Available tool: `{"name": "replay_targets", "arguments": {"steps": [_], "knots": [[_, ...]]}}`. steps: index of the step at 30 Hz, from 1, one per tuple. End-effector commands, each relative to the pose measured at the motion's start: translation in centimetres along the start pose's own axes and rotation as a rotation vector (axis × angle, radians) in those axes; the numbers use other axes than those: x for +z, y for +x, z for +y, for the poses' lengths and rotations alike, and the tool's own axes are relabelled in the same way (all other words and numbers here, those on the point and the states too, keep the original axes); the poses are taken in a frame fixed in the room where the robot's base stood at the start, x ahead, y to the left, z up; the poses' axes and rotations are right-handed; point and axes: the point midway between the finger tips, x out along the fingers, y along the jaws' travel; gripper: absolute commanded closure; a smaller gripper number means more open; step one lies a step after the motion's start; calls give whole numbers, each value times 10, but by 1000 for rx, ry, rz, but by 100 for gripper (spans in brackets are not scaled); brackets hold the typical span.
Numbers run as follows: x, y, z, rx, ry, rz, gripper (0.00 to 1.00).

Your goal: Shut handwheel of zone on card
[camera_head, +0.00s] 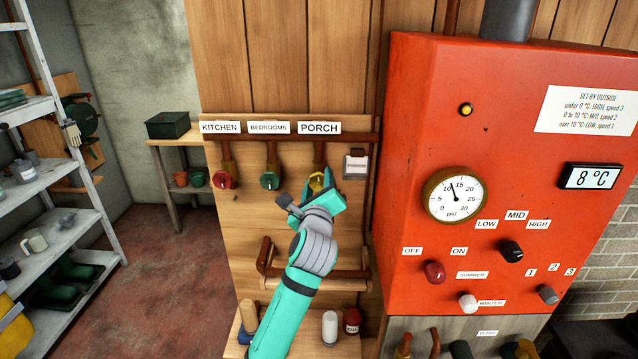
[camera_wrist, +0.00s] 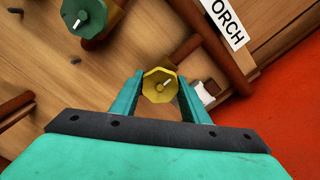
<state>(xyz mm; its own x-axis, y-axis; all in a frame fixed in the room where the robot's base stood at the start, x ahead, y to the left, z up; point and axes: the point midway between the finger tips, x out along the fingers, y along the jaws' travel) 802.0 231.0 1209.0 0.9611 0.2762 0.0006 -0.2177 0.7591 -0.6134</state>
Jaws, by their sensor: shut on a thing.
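Three handwheels hang on pipes on a wooden board: a red one (camera_head: 224,180) under the KITCHEN label (camera_head: 220,127), a green one (camera_head: 270,181) under the BEDROOMS label (camera_head: 269,128), and a yellow one (camera_head: 316,183) under the PORCH label (camera_head: 319,128). My gripper (camera_wrist: 160,88) is shut on the yellow handwheel, one finger on each side. The green handwheel (camera_wrist: 84,18) shows at upper left there. A small card (camera_head: 356,165) hangs right of the PORCH pipe; its writing is too small to read surely.
A red boiler cabinet (camera_head: 440,130) with a gauge (camera_head: 455,194) and several knobs stands close on the right. A shelf with bottles (camera_head: 330,327) is below the board. A metal rack (camera_head: 50,180) stands at left, with open floor (camera_head: 150,270) between.

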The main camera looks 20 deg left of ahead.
Motion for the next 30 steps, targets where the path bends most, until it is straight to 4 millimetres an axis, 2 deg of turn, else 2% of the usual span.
{"name": "replay_targets", "arguments": {"steps": [10,11,12,13,23,26,30], "knots": [[-2,0,2,4,3,4,81],[-2,0,2,4,3,4,54],[-2,0,2,4,3,4,45],[-2,0,2,4,3,3,40],[-1,-2,0,1,2,1,40],[0,-10,1,1,1,1,40],[-1,-32,1,1,0,1,40]]}}
